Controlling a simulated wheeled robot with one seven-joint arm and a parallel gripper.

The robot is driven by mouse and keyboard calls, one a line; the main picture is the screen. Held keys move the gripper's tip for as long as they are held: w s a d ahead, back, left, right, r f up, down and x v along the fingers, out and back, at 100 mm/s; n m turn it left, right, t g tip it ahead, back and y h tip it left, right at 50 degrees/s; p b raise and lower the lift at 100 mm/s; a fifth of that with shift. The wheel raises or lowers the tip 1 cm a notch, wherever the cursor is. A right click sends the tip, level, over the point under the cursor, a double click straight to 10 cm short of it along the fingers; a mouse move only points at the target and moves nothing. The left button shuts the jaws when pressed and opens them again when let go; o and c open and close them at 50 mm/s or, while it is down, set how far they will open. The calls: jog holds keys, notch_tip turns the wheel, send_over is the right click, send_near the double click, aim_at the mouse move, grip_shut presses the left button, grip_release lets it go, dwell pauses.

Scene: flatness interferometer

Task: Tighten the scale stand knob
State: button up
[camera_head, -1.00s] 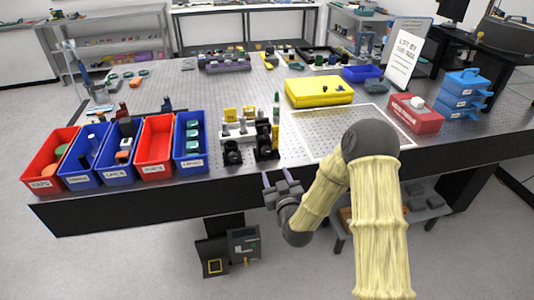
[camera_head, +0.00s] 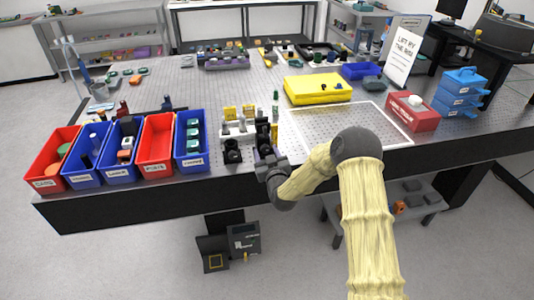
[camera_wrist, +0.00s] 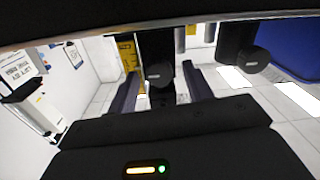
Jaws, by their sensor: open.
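My gripper (camera_head: 264,158) is open at the front edge of the optical table, at the dark stands. In the wrist view, a round black knob (camera_wrist: 160,75) on a dark upright post appears between the two open fingers (camera_wrist: 162,78). I cannot tell whether either finger touches it. A yellow graduated scale (camera_wrist: 128,55) shows just left of that post, partly behind the left finger. A second black knob (camera_wrist: 254,59) is to the right, outside the fingers. In the head view, the yellow scale (camera_head: 274,133) stands behind my gripper, and a dark stand (camera_head: 232,151) is to its left.
Red and blue bins (camera_head: 156,145) line the table's left front. A white board with yellow blocks (camera_head: 230,126) is behind the stands. A yellow case (camera_head: 317,90) and red box (camera_head: 412,112) lie beyond.

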jog(key=c, duration=1)
jog(key=shift+o, duration=0.2)
